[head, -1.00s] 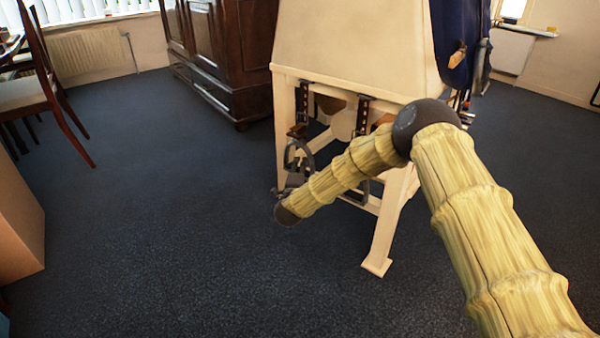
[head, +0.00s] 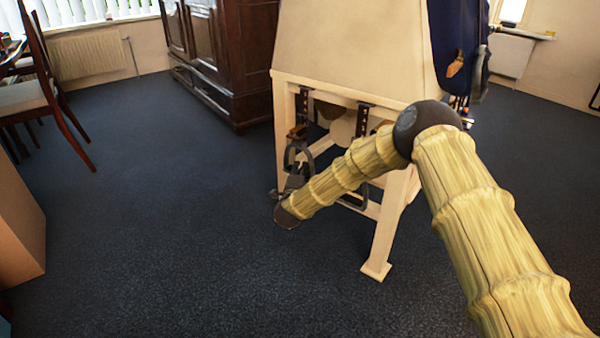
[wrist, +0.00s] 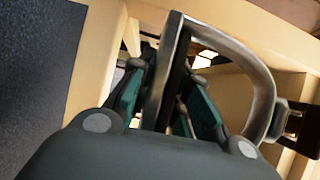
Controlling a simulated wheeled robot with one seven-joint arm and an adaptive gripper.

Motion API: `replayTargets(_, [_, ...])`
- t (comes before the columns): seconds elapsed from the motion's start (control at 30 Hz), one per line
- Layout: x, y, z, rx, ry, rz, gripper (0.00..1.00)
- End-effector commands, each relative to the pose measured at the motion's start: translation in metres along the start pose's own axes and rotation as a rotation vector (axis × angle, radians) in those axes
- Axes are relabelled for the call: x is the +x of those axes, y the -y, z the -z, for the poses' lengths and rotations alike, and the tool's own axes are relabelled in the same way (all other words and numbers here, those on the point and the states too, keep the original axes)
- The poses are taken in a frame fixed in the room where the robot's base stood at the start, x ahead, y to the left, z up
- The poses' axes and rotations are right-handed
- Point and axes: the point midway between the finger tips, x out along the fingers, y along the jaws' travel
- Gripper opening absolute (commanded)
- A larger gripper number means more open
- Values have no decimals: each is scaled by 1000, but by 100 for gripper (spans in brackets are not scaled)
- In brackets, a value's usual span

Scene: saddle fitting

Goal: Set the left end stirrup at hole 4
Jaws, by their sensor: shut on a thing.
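The left end stirrup (head: 288,158) is a grey metal loop at the left strap (head: 303,104), a dark strap with a row of holes hanging from the wooden stand. In the wrist view the stirrup (wrist: 262,76) runs across between the teal fingers. My gripper (wrist: 168,92) is shut on its straight bar. In the head view my gripper (head: 281,193) is small and partly hidden by my wrist. A second strap (head: 363,120) hangs to the right, its stirrup (head: 357,200) mostly behind my arm. Which hole the left stirrup's fitting is at is too small to tell.
The cream wooden stand (head: 385,235) has legs and rails close around the stirrups. A dark cabinet (head: 225,60) stands behind, a chair (head: 45,95) at the far left and a brown box (head: 18,220) at the left edge. The carpet (head: 180,220) is clear in front.

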Motion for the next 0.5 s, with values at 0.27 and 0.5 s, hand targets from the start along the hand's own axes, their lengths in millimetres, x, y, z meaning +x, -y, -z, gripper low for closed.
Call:
replayTargets(0.27, [0, 44, -1, 2, 1, 2, 0])
replayTargets(0.5, [0, 66, -1, 1, 1, 1, 0])
